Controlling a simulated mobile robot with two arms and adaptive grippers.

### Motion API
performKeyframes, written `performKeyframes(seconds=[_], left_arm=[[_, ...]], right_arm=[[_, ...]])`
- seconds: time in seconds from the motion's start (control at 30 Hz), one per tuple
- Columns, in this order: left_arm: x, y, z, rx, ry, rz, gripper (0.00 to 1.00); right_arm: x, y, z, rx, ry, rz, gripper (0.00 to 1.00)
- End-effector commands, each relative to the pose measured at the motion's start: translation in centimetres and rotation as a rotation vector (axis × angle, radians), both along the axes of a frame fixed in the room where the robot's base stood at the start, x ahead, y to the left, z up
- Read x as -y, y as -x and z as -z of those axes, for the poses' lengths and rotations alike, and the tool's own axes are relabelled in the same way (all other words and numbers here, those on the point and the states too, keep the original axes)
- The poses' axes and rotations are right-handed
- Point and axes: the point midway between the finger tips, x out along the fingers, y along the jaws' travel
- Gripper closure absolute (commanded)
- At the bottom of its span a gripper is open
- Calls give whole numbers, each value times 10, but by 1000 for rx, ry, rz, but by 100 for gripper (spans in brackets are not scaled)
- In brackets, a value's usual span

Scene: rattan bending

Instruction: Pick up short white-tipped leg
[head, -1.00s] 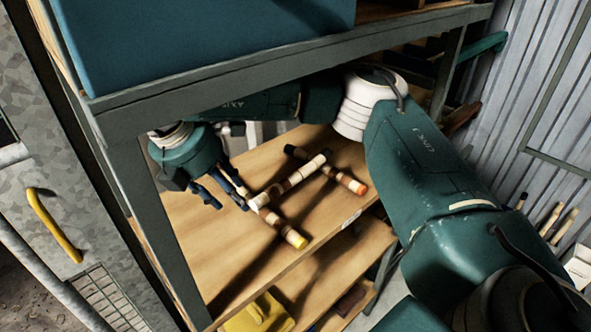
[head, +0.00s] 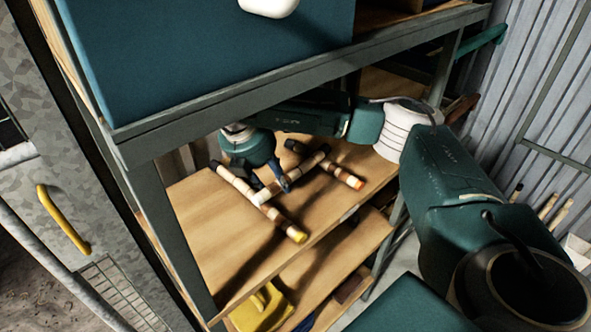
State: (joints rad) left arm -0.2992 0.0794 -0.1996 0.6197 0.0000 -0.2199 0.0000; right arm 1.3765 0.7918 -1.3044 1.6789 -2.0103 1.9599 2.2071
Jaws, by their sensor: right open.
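The short white-tipped leg (head: 303,169) lies on the wooden shelf, slanting up to the right between two other legs. Its pale lower-left end (head: 261,197) is close to or against the yellow-tipped leg. My right gripper (head: 271,183) reaches in under the upper shelf, is open, and points down over the left part of the short leg. Its fingers hide part of that leg; I cannot tell whether they touch it. My left gripper is not in view.
A yellow-tipped leg (head: 281,220) lies to the left and front, and an orange-tipped leg (head: 346,177) to the right. The upper shelf's grey edge (head: 300,72) hangs above my arm. A yellow object (head: 262,309) sits on the shelf below. The front left of the shelf is bare.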

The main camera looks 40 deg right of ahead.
Motion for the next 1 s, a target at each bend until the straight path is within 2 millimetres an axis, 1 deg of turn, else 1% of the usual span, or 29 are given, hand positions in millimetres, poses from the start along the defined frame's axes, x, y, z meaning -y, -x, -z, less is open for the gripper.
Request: performKeyframes(seconds=[0.1, 0.27, 0.47, 0.8, 1.0], left_arm=[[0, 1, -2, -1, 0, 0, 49], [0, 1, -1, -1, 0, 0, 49], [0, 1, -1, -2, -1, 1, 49], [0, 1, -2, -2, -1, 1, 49], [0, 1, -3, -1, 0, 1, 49]], right_arm=[[1, 0, 4, 0, 0, -1, 57], [1, 0, 5, 0, -1, -1, 57], [1, 0, 4, 0, -1, -1, 95], [2, -1, 3, 0, -1, -1, 95], [9, -4, -7, 2, 0, -1, 95]])
